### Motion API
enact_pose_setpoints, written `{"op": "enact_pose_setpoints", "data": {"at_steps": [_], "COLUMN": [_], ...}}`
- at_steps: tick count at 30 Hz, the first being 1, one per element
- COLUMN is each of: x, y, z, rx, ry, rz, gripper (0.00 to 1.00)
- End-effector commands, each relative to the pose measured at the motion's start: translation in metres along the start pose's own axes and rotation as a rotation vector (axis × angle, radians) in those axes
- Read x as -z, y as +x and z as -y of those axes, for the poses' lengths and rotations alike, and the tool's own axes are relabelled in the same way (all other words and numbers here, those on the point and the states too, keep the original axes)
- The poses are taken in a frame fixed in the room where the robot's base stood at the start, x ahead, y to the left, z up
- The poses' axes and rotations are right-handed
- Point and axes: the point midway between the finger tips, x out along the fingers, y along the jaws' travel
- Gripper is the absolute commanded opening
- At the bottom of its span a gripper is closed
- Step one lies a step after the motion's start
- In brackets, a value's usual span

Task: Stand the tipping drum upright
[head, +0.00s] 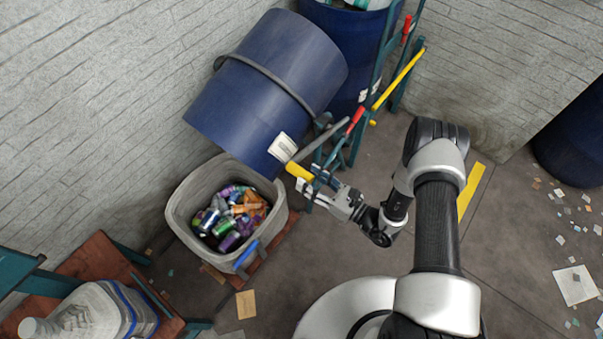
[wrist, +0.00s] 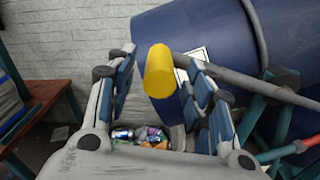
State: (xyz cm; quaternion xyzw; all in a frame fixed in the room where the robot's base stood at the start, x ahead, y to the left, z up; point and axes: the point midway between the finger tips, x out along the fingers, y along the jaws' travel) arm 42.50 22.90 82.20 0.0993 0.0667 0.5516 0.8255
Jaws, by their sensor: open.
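The blue tipping drum (head: 267,85) hangs tilted in a frame, its lower end over a grey bin. It also fills the upper right of the wrist view (wrist: 205,30), with a white label near its end. A grey lever with a yellow grip (head: 298,172) sticks out beside the drum. My gripper (head: 318,187) is open, close to the yellow grip. In the wrist view the yellow grip (wrist: 160,75) shows between the two open fingers; I cannot tell whether either touches it.
The grey bin (head: 183,222) holds several cans. A second blue drum (head: 350,45) stands behind the green frame (head: 384,62), which has red and yellow handles. A brown table (head: 95,262) with a clear container is at lower left.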

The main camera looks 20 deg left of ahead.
Motion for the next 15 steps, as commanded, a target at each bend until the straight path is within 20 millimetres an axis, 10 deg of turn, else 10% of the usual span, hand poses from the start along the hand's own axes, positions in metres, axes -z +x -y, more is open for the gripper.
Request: {"op": "enact_pose_setpoints", "data": {"at_steps": [15], "x": [0.000], "y": [0.039], "z": [0.000], "rx": [0.000], "ry": [0.000], "rz": [0.001], "gripper": [0.48]}}
